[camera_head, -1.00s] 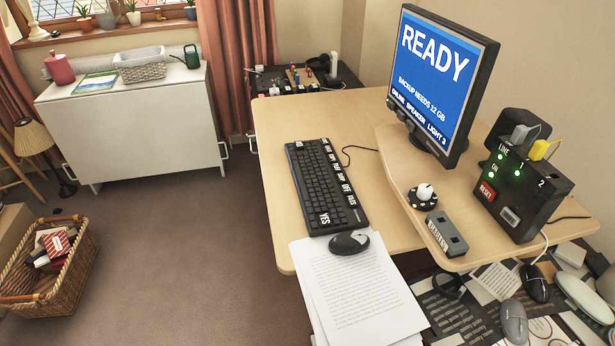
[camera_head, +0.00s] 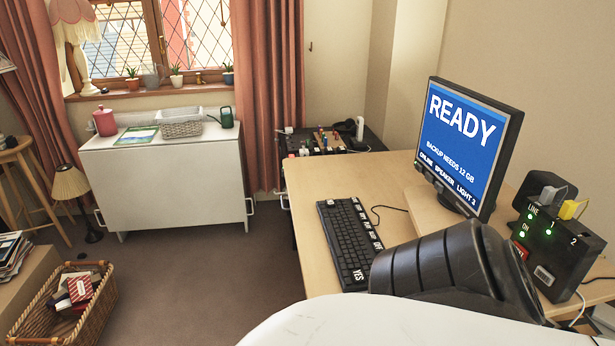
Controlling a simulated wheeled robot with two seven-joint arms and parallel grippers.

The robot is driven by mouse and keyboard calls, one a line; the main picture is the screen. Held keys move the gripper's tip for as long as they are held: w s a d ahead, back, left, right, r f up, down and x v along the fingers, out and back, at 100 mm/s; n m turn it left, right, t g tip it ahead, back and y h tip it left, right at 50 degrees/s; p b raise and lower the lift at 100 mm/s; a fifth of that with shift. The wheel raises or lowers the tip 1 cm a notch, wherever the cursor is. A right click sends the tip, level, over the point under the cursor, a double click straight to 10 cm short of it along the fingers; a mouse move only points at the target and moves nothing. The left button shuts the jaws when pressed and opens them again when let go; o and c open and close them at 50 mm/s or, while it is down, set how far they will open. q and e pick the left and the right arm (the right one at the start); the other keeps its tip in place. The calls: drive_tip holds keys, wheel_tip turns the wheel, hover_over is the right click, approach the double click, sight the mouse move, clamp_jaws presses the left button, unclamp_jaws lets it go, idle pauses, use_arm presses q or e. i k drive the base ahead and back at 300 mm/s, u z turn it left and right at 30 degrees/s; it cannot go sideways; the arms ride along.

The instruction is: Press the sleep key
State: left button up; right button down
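The black keyboard (camera_head: 347,238) lies on the wooden desk, with several white-labelled keys along its right side and a YES key (camera_head: 358,275) at its near end. The other labels are too small to read here, so I cannot tell which key is the sleep key. The monitor (camera_head: 465,150) stands behind and to the right, showing READY, "BACKUP NEEDS 12 GB" and "ONLINE SPEAKER LIGHT 2" on blue. One of my arms, with a black and a white link, comes across the lower right and hides the mouse, papers and dial. No gripper fingers show.
A black box (camera_head: 563,250) with green lights and yellow and grey plugs stands at the right. The wooden desk (camera_head: 345,178) is clear beyond the keyboard. A wicker basket (camera_head: 92,325) is on the floor at left. A white cabinet (camera_head: 165,185) stands under the window.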

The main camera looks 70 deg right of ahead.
sight(372, 236)
drive_tip(key=u, duration=0.05)
drive_tip(key=i, duration=1.25)
drive_tip(key=z, duration=2.85)
